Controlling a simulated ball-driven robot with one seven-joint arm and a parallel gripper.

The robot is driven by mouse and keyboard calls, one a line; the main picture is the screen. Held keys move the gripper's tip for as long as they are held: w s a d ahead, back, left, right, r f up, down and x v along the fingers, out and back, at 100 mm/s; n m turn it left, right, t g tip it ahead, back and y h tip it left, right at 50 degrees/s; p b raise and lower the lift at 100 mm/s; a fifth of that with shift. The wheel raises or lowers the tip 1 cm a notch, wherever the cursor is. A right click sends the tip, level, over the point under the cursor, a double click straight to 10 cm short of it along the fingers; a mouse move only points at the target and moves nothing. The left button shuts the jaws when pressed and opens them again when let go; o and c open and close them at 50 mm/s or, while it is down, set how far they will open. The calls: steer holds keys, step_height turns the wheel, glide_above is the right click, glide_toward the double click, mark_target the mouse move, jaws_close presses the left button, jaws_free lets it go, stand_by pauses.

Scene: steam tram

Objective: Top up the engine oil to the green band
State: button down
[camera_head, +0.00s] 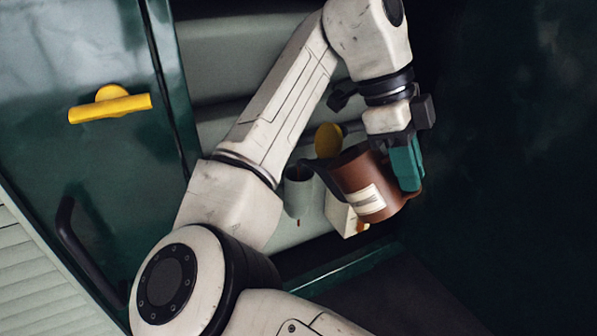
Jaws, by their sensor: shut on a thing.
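My gripper (405,160) is shut on a reddish-brown oil can (351,175) with a pale label, right of centre. A teal finger lies against the can's right side; the other finger is hidden. The can leans in the picture, and a dark spout-like part (309,165) at its upper left reaches toward the open mouth of a grey-green upright tube (297,196). I cannot tell whether the spout is over the mouth or in front of it, and no oil flow shows. A round yellow cap-like disc (328,140) is behind the can. No green band is clearly visible.
A pale box (341,213) sits below and behind the can. A green door (60,60) with a yellow handle (110,106) and a dark grab bar (80,245) is at left. My arm crosses the middle and hides part of the recess. The right side is dark.

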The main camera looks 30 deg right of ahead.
steer(key=shift+r, duration=0.1)
steer(key=shift+w+a+r+g+h, duration=0.1)
steer(key=shift+w+r+g+h, duration=0.05)
steer(key=shift+r+g, duration=0.2)
steer(key=shift+w+a+r+g+h, duration=0.15)
steer(key=shift+r+g, duration=0.1)
steer(key=shift+r, duration=0.2)
steer(key=shift+r, duration=0.15)
stand_by(1.1)
steer(key=shift+w+a+r+g+h, duration=0.1)
steer(key=shift+w+r+g+h, duration=0.1)
steer(key=shift+r, duration=0.15)
steer(key=shift+w+r+g+h, duration=0.1)
steer(key=shift+r+g, duration=0.1)
steer(key=shift+r, duration=0.1)
steer(key=shift+f, duration=0.1)
stand_by(0.5)
steer(key=shift+s+f+t, duration=0.25)
steer(key=shift+f+t, duration=0.05)
steer(key=shift+f, duration=0.1)
stand_by(0.8)
steer(key=shift+s+d+f, duration=0.15)
steer(key=shift+d+f, duration=0.05)
steer(key=shift+f, duration=0.2)
